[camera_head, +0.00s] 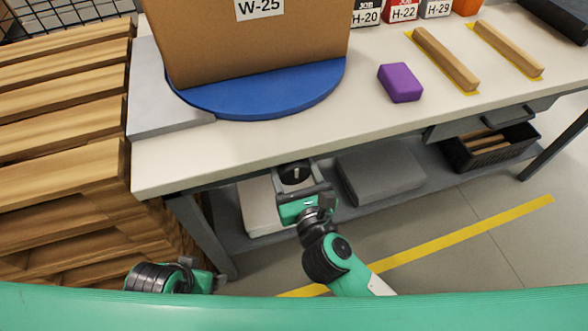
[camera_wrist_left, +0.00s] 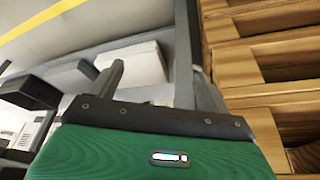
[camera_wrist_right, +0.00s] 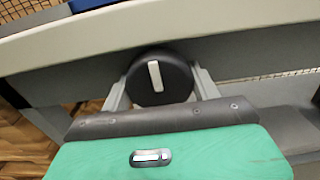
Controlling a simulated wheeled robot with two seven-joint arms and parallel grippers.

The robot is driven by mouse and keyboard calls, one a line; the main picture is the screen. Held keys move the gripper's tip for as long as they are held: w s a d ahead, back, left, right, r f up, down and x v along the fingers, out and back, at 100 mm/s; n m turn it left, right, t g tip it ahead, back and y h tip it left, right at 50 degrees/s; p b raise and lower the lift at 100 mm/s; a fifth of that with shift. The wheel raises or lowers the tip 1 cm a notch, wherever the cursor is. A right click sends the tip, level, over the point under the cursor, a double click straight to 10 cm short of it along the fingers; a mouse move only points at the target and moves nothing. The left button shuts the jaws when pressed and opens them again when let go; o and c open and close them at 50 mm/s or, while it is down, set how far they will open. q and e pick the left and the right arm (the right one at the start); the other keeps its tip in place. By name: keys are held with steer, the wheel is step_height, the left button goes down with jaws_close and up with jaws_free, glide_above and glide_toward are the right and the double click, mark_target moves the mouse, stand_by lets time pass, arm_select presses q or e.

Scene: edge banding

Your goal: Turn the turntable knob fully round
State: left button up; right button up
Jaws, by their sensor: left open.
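The turntable is a blue disc (camera_head: 270,98) on the white table, with a large cardboard box (camera_head: 260,40) marked W-25 standing on it. The round black knob (camera_wrist_right: 178,74) with a pale pointer bar sits on the table's front face. In the right wrist view the bar is near upright. The knob also shows in the head view (camera_head: 294,172). My right gripper (camera_wrist_right: 160,88) has its fingers on either side of the knob and appears shut on it. My left gripper (camera_wrist_left: 158,85) is open and empty, low beside the table's left end.
A purple block (camera_head: 400,83) and two wooden bars (camera_head: 446,60) lie on the table to the right. Stacked wooden pallets (camera_head: 60,120) stand close at the left. A lower shelf holds a grey slab (camera_head: 380,172) and a black crate (camera_head: 490,147). The floor in front is clear.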

steer(key=shift+c, duration=0.2)
steer(key=shift+r+p, duration=0.1)
steer(key=shift+p, duration=0.25)
steer(key=n+p, duration=0.3)
steer(key=p, duration=0.1)
steer(key=shift+r+p, duration=0.15)
steer(key=shift+p, duration=0.2)
steer(key=n+p, duration=0.3)
steer(key=p, duration=0.1)
steer(key=shift+d+n+p, duration=0.1)
steer(key=shift+n+p, duration=0.2)
steer(key=shift+n, duration=0.1)
arm_select(q)
steer(key=s+a+f+g, duration=0.1)
steer(key=s+f+g, duration=0.1)
steer(key=f, duration=2.2)
steer(key=shift+s+a+f, duration=0.15)
steer(key=shift+s+f, duration=0.25)
steer(key=shift+s, duration=0.25)
arm_select(e)
steer(key=shift+f, duration=0.2)
steer(key=o, duration=0.9)
arm_select(q)
steer(key=shift+s, duration=0.1)
arm_select(e)
steer(key=shift+o, duration=0.2)
